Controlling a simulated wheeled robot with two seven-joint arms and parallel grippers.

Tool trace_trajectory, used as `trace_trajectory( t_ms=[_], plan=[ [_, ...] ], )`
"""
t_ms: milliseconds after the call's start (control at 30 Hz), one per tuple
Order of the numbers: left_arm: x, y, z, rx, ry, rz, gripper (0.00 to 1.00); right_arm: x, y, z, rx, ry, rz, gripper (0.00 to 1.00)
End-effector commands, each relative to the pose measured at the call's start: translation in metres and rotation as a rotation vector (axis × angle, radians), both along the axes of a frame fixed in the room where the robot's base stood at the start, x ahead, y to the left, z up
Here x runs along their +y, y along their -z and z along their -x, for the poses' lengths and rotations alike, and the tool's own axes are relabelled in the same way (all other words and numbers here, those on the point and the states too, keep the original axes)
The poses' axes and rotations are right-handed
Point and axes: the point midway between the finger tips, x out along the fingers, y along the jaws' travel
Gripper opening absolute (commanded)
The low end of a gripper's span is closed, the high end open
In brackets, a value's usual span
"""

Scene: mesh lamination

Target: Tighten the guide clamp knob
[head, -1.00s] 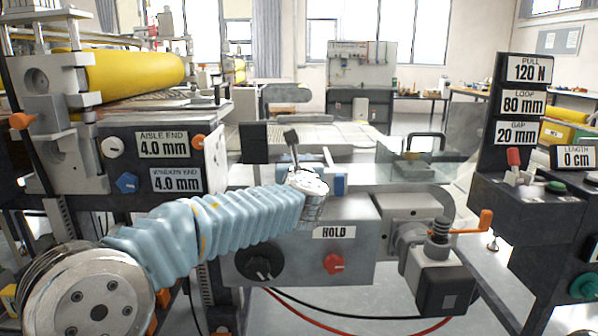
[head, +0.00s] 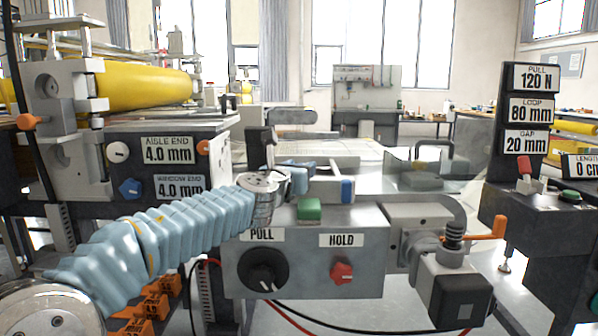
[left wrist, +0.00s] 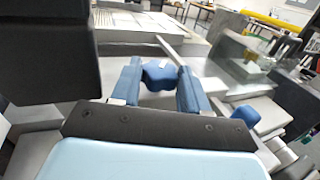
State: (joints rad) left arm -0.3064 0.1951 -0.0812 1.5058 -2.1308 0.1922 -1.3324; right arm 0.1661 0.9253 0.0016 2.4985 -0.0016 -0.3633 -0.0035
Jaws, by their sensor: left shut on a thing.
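A blue lobed clamp knob (left wrist: 160,75) with a pale mark sits between the fingers of my left gripper (left wrist: 160,88) in the left wrist view. Both blue fingers are closed on its sides. In the head view my left gripper (head: 297,178) is above the grey control box, beside the guide rail, and its arm mostly hides the held knob. A second blue part (head: 347,190) is on the near end of the guide to the right. It also shows in the left wrist view (left wrist: 245,116), apart from the fingers. My right gripper is not in view.
A dark upright block (head: 260,146) stands close left of my left gripper. The control box (head: 305,285) carries a green button (head: 309,209), a black PULL dial (head: 263,269) and a red HOLD knob (head: 342,272). An orange-handled crank (head: 485,232) is to the right.

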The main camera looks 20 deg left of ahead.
Motion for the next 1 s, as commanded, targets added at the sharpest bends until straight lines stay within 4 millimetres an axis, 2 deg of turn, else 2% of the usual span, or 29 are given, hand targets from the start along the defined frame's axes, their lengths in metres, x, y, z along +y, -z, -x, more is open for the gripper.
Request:
trace_trajectory(
  t_ms=[167, 200, 333, 833, 1000],
  plan=[
    [0.0001, -0.0001, 0.0000, 0.000, -0.001, 0.000, 0.14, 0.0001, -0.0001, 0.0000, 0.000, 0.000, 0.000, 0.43],
    [0.0001, -0.0002, 0.0000, 0.000, -0.001, 0.000, 0.51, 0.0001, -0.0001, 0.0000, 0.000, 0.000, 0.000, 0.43],
    [0.0001, -0.0002, -0.0001, 0.000, -0.001, 0.001, 0.70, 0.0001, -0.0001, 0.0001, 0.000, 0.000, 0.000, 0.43],
    [0.0016, -0.0006, -0.0001, -0.001, -0.006, 0.001, 0.70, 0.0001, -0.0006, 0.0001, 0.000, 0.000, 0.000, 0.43],
    [-0.0012, -0.0037, 0.0001, 0.000, -0.050, 0.000, 0.70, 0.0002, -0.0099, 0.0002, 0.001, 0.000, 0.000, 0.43]
  ],
)
